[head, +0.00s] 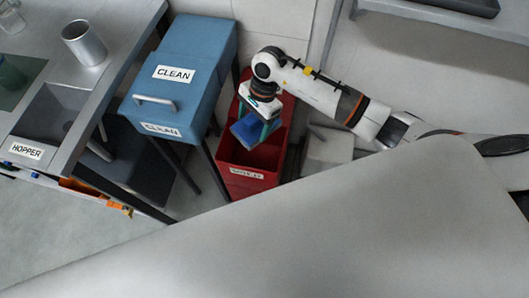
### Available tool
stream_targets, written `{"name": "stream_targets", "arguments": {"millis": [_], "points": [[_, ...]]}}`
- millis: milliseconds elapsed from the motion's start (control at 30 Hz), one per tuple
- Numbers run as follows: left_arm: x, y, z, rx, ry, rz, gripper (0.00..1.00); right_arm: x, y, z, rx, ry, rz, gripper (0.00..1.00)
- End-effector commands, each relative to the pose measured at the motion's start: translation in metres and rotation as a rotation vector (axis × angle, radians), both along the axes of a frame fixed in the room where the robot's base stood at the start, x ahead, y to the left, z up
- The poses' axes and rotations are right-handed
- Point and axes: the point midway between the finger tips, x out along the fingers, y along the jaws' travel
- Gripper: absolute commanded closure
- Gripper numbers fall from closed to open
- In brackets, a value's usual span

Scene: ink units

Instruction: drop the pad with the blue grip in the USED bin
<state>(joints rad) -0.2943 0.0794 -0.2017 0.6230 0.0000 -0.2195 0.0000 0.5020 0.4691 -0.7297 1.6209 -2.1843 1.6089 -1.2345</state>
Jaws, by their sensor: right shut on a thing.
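My right gripper (258,122) is shut on the pad with the blue grip (246,132). The blue part shows between and below the fingers, and the rest of the pad is hard to make out. In the picture the pad lies over the open mouth of a tall red bin (245,180); its exact height above or inside the rim I cannot tell. The bin has a white label (246,173) on its front, too small to read surely. My left gripper is not in view.
A blue cabinet labelled CLEAN (195,50) stands left of the red bin. Further left is a grey bench (110,75) with a metal cup (84,42) and a recess labelled HOPPER (26,151). A pale box (328,150) stands right of the bin.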

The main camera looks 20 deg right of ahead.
Motion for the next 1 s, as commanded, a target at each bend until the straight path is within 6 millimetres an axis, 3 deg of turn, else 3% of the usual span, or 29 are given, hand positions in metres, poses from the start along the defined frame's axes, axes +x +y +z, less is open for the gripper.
{"name": "stream_targets", "arguments": {"millis": [233,600,933,967,1000], "points": [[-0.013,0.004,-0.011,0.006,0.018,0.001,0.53,0.001,0.001,-0.017,0.001,0.001,-0.027,0.42],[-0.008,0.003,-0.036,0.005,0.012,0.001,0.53,0.001,0.001,-0.058,0.000,0.000,-0.024,0.42],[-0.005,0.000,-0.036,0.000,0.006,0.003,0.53,0.001,0.000,-0.060,-0.001,-0.002,-0.022,0.42],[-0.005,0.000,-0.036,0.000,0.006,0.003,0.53,0.001,0.000,-0.060,-0.001,-0.002,-0.022,0.20],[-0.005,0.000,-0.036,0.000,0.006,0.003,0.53,0.001,0.000,-0.060,-0.001,-0.002,-0.022,0.14]]}}
